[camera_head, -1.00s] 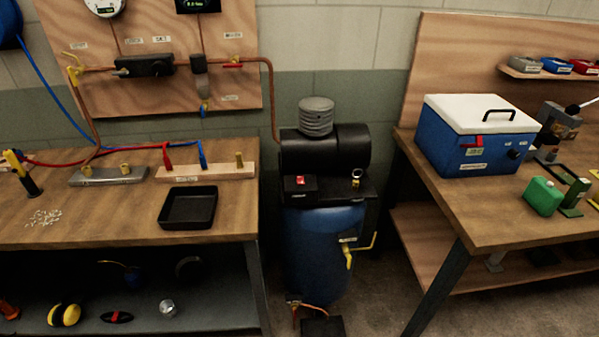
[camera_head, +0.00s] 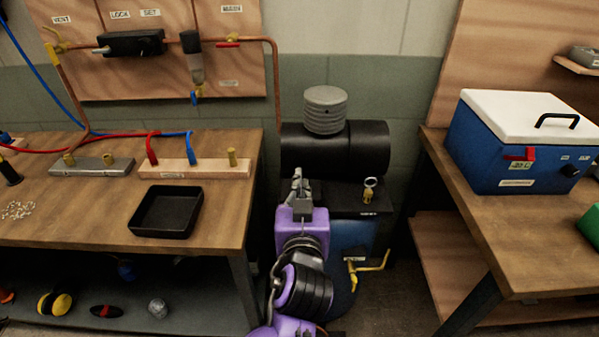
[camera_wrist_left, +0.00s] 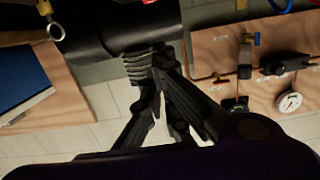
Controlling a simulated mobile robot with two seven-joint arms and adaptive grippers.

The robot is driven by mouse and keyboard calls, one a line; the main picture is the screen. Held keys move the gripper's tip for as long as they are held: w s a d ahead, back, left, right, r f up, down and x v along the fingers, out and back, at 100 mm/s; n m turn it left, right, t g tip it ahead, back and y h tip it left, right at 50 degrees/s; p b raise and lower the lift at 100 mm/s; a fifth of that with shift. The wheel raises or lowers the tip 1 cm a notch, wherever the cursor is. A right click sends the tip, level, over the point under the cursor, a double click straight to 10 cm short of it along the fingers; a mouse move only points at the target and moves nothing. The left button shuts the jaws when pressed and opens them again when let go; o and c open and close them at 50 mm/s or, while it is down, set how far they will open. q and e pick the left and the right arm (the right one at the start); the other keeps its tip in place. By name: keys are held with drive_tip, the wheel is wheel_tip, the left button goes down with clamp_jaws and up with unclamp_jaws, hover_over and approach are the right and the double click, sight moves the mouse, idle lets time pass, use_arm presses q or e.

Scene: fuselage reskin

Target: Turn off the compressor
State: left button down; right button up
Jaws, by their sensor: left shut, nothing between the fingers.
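The compressor (camera_head: 335,148) stands on the floor between two workbenches. It has a black motor cylinder, a grey ribbed cap (camera_head: 325,109) and a blue tank (camera_head: 352,235). My left gripper (camera_head: 297,176) is shut and empty, in front of the black control box. The box's red switch is hidden behind my purple left arm in the head view. In the left wrist view the picture is turned over, and the shut fingers (camera_wrist_left: 163,60) overlap the ribbed cap. A small red part (camera_wrist_left: 149,1) shows at the top edge there. My right gripper is not in view.
The left bench holds a black tray (camera_head: 166,212) and brass fittings with red and blue hoses. The right bench holds a blue cooler box (camera_head: 515,145) with a white lid. A yellow valve handle (camera_head: 372,262) sticks out from the tank. Copper pipe runs behind the compressor.

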use_arm(q)
drive_tip(key=w, duration=0.6)
drive_tip(key=w+f+p, duration=0.1)
drive_tip(key=w, duration=0.3)
drive_tip(key=shift+w, duration=0.1)
wheel_tip(320, 180, down, 3)
drive_tip(key=shift+f, duration=0.6)
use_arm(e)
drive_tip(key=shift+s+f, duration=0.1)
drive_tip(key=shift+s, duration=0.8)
